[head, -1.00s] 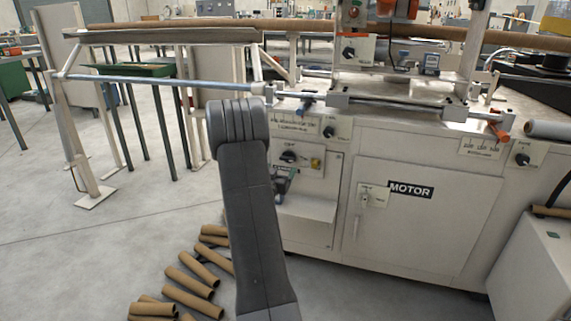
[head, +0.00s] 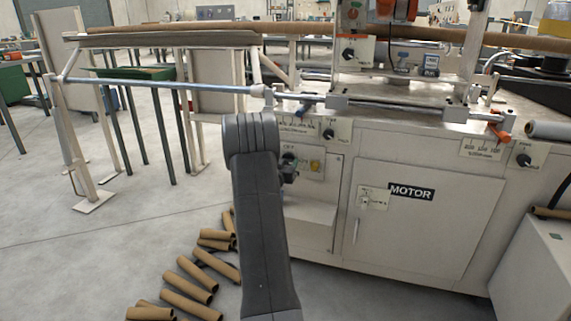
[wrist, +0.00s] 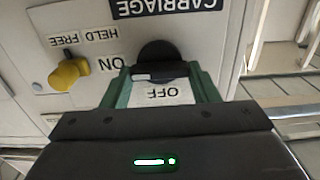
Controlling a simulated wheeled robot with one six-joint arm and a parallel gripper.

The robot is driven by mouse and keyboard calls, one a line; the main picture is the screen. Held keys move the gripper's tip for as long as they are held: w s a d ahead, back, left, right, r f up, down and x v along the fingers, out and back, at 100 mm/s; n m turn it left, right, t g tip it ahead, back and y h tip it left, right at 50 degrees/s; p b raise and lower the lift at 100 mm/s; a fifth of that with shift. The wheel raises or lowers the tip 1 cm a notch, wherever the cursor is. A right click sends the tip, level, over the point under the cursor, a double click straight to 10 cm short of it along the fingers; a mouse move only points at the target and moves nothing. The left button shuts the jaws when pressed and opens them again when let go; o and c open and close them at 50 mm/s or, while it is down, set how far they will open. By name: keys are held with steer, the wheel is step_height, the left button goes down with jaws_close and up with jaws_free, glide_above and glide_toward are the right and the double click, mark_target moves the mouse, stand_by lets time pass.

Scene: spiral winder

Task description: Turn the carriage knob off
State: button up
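The black round carriage knob (wrist: 158,65) is in the wrist view, on a white panel under the upside-down CARRIAGE label (wrist: 168,8). An ON label (wrist: 111,63) is to its left and an OFF label (wrist: 162,94) just below it. The knob's bar lies level across the picture. My gripper (wrist: 160,76) has its green fingers on either side of the knob, close to it; any contact is hard to see. In the head view, my gripper is mostly hidden behind my arm, near the carriage panel (head: 316,152).
A yellow HELD/FREE knob (wrist: 70,73) sits left of the carriage knob in the wrist view. In the head view, a MOTOR door (head: 415,215) is to the right. Brown cardboard tubes (head: 185,285) lie on the floor at lower left. A steel shaft (head: 165,86) runs above.

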steer(key=shift+c, duration=1.2)
steer(key=shift+r+n+p, duration=0.15)
steer(key=shift+n+p, duration=0.15)
steer(key=shift+p, duration=0.15)
steer(key=shift+r+n+p, duration=0.1)
steer(key=shift+n+p, duration=0.8)
steer(key=shift+p, duration=0.3)
steer(key=n+p, duration=0.4)
steer(key=n, duration=0.1)
steer(key=shift+a+p, duration=0.15)
steer(key=shift+p, duration=0.25)
steer(key=n+p, duration=0.1)
steer(key=n, duration=0.2)
steer(key=n+p, duration=0.2)
steer(key=n, duration=0.2)
steer(key=f+n+p, duration=0.1)
steer(key=n+p, duration=0.1)
steer(key=n, duration=0.1)
steer(key=shift+w, duration=0.1)
steer(key=shift+n, duration=0.4)
steer(key=shift+a, duration=0.1)
